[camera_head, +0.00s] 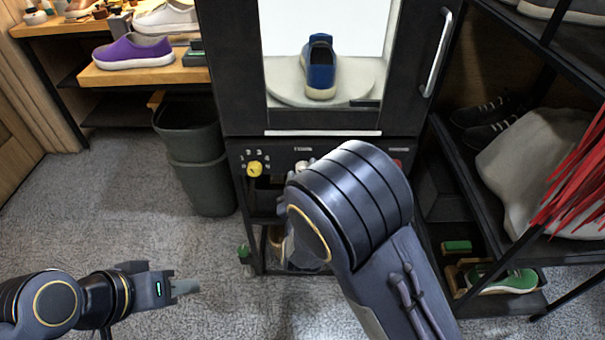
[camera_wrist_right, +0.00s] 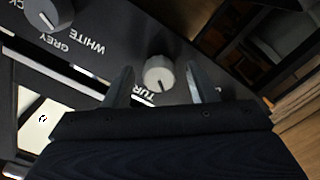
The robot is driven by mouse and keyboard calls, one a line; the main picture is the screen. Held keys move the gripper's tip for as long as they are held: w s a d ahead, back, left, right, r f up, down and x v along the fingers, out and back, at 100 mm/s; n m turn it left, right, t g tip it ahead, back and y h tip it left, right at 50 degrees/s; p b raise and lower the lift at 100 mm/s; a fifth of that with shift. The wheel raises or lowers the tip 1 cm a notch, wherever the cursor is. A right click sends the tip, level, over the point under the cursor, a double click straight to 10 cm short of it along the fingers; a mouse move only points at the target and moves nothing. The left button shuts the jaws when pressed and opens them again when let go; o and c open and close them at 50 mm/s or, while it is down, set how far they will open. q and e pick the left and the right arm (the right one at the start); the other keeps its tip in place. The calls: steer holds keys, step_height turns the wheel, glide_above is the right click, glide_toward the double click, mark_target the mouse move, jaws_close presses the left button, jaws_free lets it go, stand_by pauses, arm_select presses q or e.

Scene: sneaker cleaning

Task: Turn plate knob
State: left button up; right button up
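The plate knob (camera_wrist_right: 158,73) is a round light grey knob with a dark mark, beside lettering that starts "TUR". In the head view, a pale knob (camera_head: 301,166) shows under a label on the black machine's panel, partly behind my right arm. My right gripper (camera_wrist_right: 160,72) is open, one finger on each side of the knob, with a visible gap on both sides. Its fingers are hidden by my arm in the head view. My left gripper (camera_head: 185,287) is low at the left over the carpet; its fingers are seen edge-on. A blue shoe (camera_head: 321,75) stands on the round white plate (camera_head: 283,84) behind the machine's window.
A yellow knob (camera_head: 255,169) is left on the panel and a red button (camera_head: 397,163) right. A dark bin (camera_head: 192,150) stands left of the machine. A shoe rack (camera_head: 470,190) is close on the right. The carpet (camera_head: 110,200) at left is clear.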

steer(key=s, duration=0.7)
steer(key=shift+s+p, duration=0.4)
